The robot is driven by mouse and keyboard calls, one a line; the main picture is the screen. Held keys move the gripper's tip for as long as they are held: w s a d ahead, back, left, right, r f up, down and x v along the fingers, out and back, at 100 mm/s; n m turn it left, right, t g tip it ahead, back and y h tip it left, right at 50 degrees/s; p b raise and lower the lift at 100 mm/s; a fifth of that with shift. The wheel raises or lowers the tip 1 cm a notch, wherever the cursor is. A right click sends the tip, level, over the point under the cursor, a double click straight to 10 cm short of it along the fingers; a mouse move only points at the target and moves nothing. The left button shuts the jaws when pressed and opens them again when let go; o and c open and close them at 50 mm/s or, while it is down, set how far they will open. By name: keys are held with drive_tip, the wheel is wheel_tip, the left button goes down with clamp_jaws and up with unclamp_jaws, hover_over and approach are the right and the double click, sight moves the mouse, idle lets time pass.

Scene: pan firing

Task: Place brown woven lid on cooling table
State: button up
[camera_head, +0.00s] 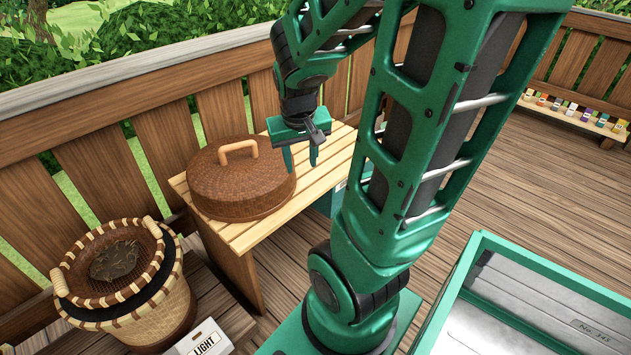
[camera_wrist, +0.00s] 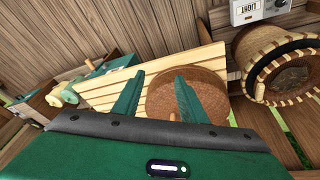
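The brown woven lid (camera_head: 240,186) is round with a light wooden arched handle (camera_head: 238,149). It rests flat on the slatted wooden cooling table (camera_head: 262,233), toward the table's left end. My gripper (camera_head: 301,160) is just right of the lid, above the table, with its fingers pointing down and apart. In the wrist view, the two green fingers (camera_wrist: 158,97) are spread and nothing is held between them. The lid (camera_wrist: 206,88) lies beyond the fingers, partly hidden by the right finger. The cooling table (camera_wrist: 110,88) shows bare slats to the left of it.
A wooden fence (camera_head: 110,160) runs behind. A green-rimmed bin (camera_head: 540,310) stands at the right. Small bottles (camera_head: 571,109) line a far shelf.

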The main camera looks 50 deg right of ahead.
drive_tip(key=s+a+r+g+y, duration=0.1)
drive_tip(key=s+a+r, duration=0.1)
drive_tip(key=s, duration=0.4)
drive_tip(key=s+a+r+g+y, duration=0.1)
drive_tip(key=s+a+r, duration=0.1)
drive_tip(key=s+a, duration=0.3)
drive_tip(key=shift+s+a+r+y, duration=0.15)
drive_tip(key=shift+s+a+y, duration=0.1)
drive_tip(key=shift+s+y, duration=0.15)
drive_tip(key=shift+w+f, duration=0.25)
drive_tip(key=shift+w, duration=0.4)
